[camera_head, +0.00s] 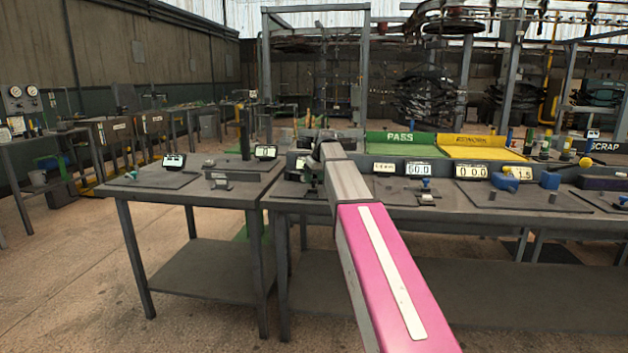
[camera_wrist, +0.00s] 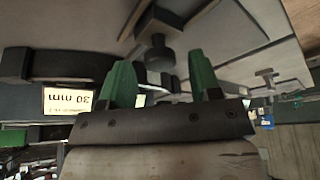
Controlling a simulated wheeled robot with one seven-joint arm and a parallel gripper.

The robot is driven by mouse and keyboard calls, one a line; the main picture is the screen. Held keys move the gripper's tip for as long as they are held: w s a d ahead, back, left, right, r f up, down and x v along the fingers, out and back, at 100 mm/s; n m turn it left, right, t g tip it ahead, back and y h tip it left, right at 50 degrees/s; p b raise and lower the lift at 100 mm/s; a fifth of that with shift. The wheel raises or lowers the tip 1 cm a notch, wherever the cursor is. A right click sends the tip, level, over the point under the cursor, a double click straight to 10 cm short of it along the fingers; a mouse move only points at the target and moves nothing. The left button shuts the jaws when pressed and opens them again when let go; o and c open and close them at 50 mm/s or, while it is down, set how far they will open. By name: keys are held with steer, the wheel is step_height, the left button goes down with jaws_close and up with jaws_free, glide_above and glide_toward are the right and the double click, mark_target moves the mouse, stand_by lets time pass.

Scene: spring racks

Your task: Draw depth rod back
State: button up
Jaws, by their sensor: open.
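My gripper (camera_wrist: 160,62) shows its two green fingers spread apart in the wrist view, with nothing clasped between them. A dark round knob on a short stem (camera_wrist: 157,50) is just beyond the fingertips, in line with the gap. It may be the end of the depth rod, but I cannot tell for certain. A lit readout (camera_wrist: 68,101) beside the left finger appears upside down and reads 30 mm. In the head view my gripper is over the bench near the junction of two tables, mostly hidden by my pink and grey arm.
The left table (camera_head: 225,187) carries small gauges with readouts. The right bench (camera_head: 440,213) holds more readouts and blue-handled fixtures. A green PASS tray (camera_head: 400,138) and a yellow tray (camera_head: 475,141) stand behind it. Open floor (camera_head: 70,265) lies at the left.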

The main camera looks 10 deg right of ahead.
steer(key=shift+w+a+f, duration=0.1)
steer(key=shift+w+f, duration=0.05)
steer(key=shift+f, duration=0.25)
jaws_close()
steer(key=shift+s+a, duration=0.3)
steer(key=shift+s, duration=0.65)
steer(key=shift+s+a, duration=0.3)
steer(key=shift+s, duration=0.65)
jaws_free()
steer(key=v, duration=1)
steer(key=shift+r, duration=0.4)
